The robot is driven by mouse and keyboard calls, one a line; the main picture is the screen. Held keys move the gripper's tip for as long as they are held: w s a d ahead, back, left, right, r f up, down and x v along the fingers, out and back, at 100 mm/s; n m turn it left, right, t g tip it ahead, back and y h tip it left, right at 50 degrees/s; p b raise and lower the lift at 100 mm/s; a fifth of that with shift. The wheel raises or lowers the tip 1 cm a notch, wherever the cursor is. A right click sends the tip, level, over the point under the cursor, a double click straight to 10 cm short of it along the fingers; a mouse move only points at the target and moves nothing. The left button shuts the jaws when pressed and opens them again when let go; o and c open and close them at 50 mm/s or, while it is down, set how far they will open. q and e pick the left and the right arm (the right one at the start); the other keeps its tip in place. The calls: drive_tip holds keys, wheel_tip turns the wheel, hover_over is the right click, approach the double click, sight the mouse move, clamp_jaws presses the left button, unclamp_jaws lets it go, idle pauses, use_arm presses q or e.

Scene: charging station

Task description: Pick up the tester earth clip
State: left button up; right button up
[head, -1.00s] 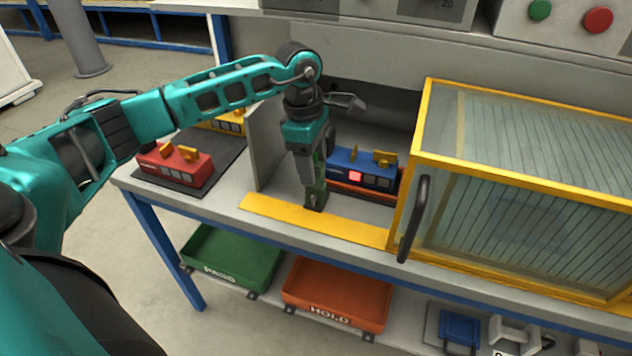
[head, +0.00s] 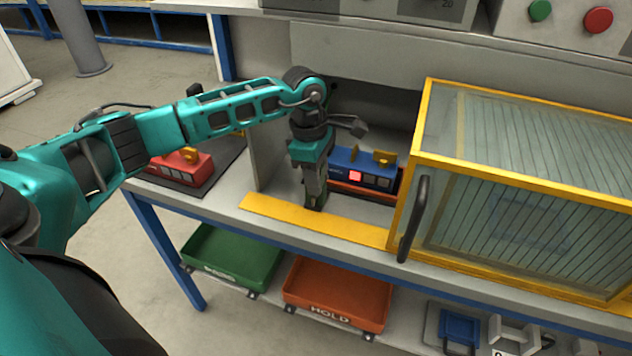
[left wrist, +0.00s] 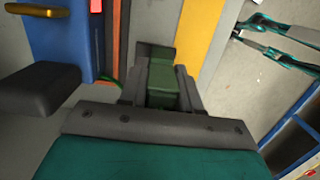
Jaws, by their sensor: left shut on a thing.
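My left gripper (head: 316,190) points down at the front of the bay, just left of the blue tester (head: 362,170) with its lit red button. It is shut on the green earth clip (left wrist: 162,86), which shows between the fingers in the left wrist view. A thin green lead (left wrist: 110,80) runs between the clip and the tester side. In the head view the clip is mostly hidden by the fingers. Whether the clip still touches the surface under it, I cannot tell. My right gripper is not in view.
A yellow strip (head: 290,218) edges the bench front. A yellow-framed clear guard (head: 425,130) with a dark handle (head: 414,220) stands close on the right. A grey partition (head: 268,150) is on the left, with a red unit (head: 182,168) beyond. Green (head: 232,258) and orange trays (head: 338,298) sit below.

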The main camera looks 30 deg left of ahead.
use_arm(q)
clamp_jaws()
